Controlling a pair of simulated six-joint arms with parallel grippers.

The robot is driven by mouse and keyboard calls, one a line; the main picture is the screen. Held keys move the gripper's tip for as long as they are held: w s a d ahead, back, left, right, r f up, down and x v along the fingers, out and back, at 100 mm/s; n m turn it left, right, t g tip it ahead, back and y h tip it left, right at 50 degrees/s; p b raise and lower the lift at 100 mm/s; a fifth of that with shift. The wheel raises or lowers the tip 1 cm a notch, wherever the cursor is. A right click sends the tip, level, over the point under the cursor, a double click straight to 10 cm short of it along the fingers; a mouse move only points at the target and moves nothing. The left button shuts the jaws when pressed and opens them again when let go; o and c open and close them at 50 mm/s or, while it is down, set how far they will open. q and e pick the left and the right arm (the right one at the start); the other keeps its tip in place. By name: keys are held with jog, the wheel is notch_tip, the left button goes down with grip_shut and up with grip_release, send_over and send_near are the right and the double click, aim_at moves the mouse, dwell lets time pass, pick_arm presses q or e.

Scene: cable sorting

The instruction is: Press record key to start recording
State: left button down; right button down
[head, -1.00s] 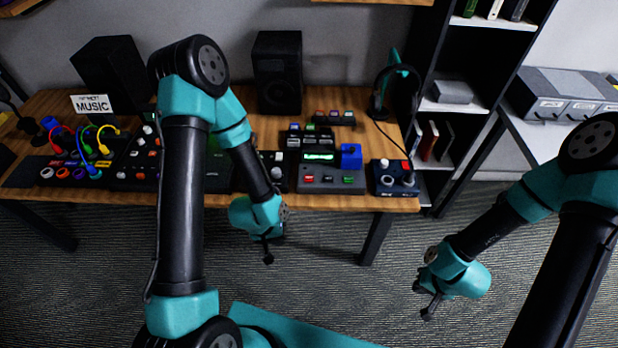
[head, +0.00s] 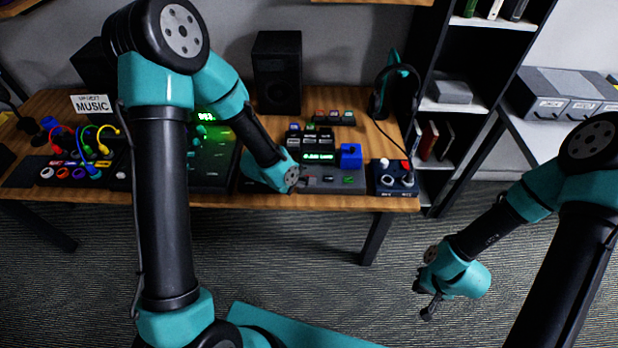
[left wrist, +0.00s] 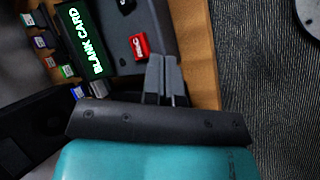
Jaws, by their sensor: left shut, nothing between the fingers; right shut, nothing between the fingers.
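The recorder (head: 335,178) is a dark box at the table's front edge with a lit green screen (head: 318,156). In the left wrist view its screen (left wrist: 82,40) reads "BLANK CARD". The red record key (left wrist: 138,46), marked REC, is on its top; in the head view my left gripper largely hides it. My left gripper (head: 304,180) is shut and empty, at the recorder's front left. In the left wrist view its fingertips (left wrist: 164,58) are close beside the red key; contact cannot be told. My right gripper (head: 428,304) is shut and empty, over the floor in front of the table.
A blue block (head: 350,155) is at the recorder's back right. A small panel with knobs (head: 394,178) stands to its right. A lit mixer (head: 212,160) and coloured cables (head: 90,145) are to the left. A speaker (head: 278,72) and headphones (head: 396,90) stand behind.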

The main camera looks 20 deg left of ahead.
pick_arm(q)
jog(key=w+d+r+n+t+h, duration=0.1)
jog(key=w+d+r+n, duration=0.1)
jog(key=w+r+n, duration=0.3)
notch_tip(320, 180, up, 4)
jog(key=shift+w+f+t, duration=0.15)
jog(key=shift+f+t, duration=0.05)
jog(key=shift+t, duration=0.1)
jog(key=shift+f, duration=0.15)
jog(key=shift+f, duration=4.3)
jog(key=shift+f, duration=0.15)
jog(key=shift+f, duration=0.25)
jog(key=shift+f, duration=0.4)
jog(key=shift+r, duration=0.8)
jog(key=shift+r, duration=0.1)
